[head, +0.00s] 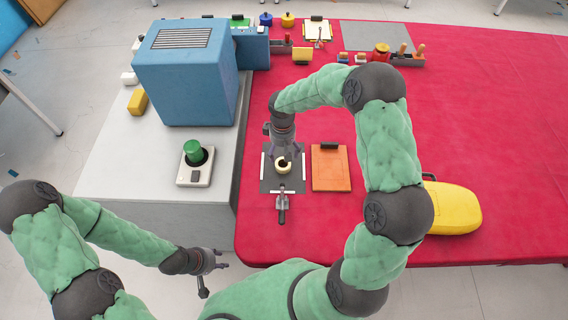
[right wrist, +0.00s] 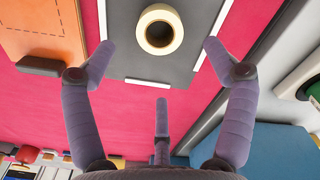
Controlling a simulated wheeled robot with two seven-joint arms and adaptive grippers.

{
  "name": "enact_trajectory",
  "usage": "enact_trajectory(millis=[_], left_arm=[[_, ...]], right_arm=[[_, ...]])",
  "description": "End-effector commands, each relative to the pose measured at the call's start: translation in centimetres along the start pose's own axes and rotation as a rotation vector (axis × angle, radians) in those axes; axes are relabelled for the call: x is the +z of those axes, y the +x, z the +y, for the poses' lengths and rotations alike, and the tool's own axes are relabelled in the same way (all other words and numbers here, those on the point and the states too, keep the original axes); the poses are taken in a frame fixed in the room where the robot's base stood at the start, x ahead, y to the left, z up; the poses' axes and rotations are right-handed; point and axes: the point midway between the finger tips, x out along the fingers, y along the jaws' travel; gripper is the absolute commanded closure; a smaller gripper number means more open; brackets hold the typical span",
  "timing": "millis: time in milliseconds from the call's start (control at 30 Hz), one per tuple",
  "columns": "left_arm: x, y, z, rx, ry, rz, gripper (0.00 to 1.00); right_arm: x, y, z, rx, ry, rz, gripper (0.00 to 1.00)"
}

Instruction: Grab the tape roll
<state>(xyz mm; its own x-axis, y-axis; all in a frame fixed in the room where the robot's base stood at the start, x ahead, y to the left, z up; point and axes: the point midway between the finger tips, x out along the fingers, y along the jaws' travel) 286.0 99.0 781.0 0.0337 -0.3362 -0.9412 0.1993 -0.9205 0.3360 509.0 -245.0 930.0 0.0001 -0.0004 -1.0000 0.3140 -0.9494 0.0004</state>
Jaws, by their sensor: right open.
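The tape roll is a cream ring with a dark hole; it lies flat on a dark grey mat (head: 270,183) with white corner strips. In the head view the tape roll (head: 281,171) shows just below my right gripper (head: 284,158), which points down over it. In the right wrist view the tape roll (right wrist: 143,27) is ahead of my right gripper (right wrist: 160,60), whose spread fingers hold nothing. The roll sits roughly centred between the two side fingers, apart from them. My left gripper (head: 217,262) is low at the left, off the red table, fingers spread and empty.
An orange clipboard (head: 331,170) lies right of the mat, and a grey clamp tool (head: 282,204) at its near edge. A yellow case (head: 452,208) is further right. A blue machine (head: 185,75) and a green button box (head: 195,165) stand left. The red table's right part is free.

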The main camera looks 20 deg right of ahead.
Motion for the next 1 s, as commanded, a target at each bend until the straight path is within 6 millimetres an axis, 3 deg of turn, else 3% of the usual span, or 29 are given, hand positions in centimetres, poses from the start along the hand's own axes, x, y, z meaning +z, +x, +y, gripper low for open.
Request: enact_trajectory(millis=[100, 367, 633, 933, 1000], left_arm=[[0.0, 0.3, -0.1, 0.000, 0.000, 0.000, 0.60], [0.0, 0.6, -0.2, 0.000, 0.000, 0.000, 0.60], [-0.1, 1.2, -0.4, 0.000, 0.000, 0.000, 0.60], [-0.1, 1.2, -0.4, 0.000, 0.000, 0.000, 0.60], [-0.1, 1.2, -0.4, 0.000, 0.000, 0.000, 0.60]], right_arm=[[0.0, 2.0, 0.0, -0.001, 0.000, -0.002, 0.15], [0.0, 3.7, -0.1, -0.001, 0.000, -0.002, 0.15], [-0.1, 7.4, -0.3, -0.001, 0.001, -0.002, 0.15], [-0.1, 7.9, -0.2, 0.000, 0.000, 0.000, 0.15], [-0.1, 7.9, -0.2, 0.000, 0.000, 0.000, 0.35]])
